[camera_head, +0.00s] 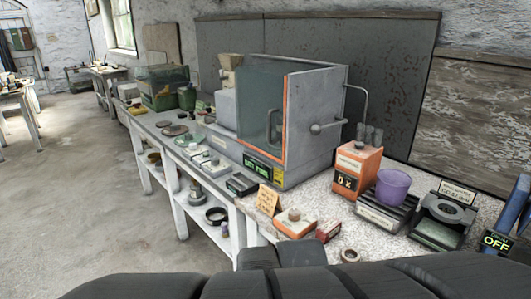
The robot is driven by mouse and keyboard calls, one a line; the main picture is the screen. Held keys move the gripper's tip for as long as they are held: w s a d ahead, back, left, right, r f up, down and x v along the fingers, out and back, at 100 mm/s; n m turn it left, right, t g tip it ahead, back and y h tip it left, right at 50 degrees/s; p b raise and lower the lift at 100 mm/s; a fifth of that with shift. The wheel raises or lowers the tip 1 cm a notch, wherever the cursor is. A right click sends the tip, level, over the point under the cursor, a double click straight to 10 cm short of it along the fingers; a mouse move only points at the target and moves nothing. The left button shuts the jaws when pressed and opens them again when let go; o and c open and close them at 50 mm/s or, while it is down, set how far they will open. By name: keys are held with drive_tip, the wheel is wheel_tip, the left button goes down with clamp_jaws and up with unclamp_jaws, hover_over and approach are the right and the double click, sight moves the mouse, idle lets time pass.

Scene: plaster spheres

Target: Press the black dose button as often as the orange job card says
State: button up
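A small orange-tan card (268,199) with dark writing stands upright on the bench; its writing is too small to read. A taller orange dispenser-like box (357,169) stands further back, with a white label and a black panel that seems to read "0 X". I cannot make out a black dose button for certain. Black parts of my own arm cross the bottom edge. Two dark blocks there may be my gripper (282,255); its fingers are not clearly distinguishable.
A purple cup (392,187) sits on a dark scale-like device. Right of it are a device with a round opening (443,210) and a screen reading "OFF" (496,242). A small red box (328,231) and a ring (350,255) lie in front. A glass-fronted cabinet (305,125) stands left.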

clamp_jaws()
idle(1.4)
